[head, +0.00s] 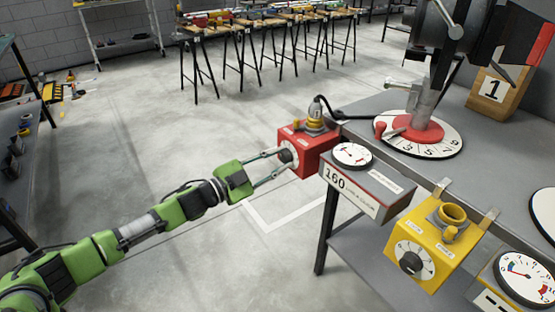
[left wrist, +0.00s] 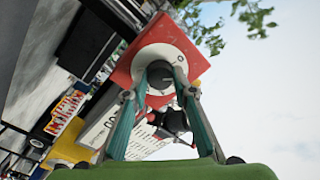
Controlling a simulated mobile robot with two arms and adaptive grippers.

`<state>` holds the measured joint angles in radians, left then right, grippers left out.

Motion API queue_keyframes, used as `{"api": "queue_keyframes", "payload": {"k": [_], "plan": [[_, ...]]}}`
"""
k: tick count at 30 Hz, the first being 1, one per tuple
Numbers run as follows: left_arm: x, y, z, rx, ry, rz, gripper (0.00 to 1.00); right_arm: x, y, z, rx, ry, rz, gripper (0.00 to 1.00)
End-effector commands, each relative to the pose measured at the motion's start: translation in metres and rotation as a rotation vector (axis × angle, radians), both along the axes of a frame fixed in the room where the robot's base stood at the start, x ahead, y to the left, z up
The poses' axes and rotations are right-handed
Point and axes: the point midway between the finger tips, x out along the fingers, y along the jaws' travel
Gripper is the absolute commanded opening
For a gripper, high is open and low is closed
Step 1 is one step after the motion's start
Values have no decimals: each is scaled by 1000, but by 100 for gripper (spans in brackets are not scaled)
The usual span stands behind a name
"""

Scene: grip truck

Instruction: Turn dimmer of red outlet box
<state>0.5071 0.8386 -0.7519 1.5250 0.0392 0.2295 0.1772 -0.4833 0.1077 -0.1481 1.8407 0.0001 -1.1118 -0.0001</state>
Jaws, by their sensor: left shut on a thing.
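The red outlet box (head: 310,148) hangs at the near left corner of the grey workbench in the head view. Its dark round dimmer knob (head: 287,156) sits on a white dial on the face turned toward my left arm. My left gripper (head: 280,163) reaches in from the left with its fingers at the knob. In the left wrist view the red box (left wrist: 183,38) fills the upper middle, and the left gripper (left wrist: 160,92) is shut on the dimmer knob (left wrist: 159,75). The fingers hide the knob's sides.
A grey box marked 160 with a gauge (head: 368,188) sits right of the red box. A yellow outlet box (head: 425,245) hangs farther along the workbench (head: 385,105). A red-centred dial plate (head: 425,135) lies on top. Open floor (head: 150,130) is at left.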

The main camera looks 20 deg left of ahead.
Motion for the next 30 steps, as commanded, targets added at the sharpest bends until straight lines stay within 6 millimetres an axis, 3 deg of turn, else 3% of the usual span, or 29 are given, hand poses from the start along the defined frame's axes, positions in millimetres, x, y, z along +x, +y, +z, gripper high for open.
{"api": "queue_keyframes", "payload": {"k": [13, 30], "plan": [[0, 0, -2, 332, -260, -2, 3, 0, 1, 4, 0, 4, -1, 40], [0, 0, -2, 625, -488, -3, 3, 5, 0, 40, 3, -17, -10, 40]]}}
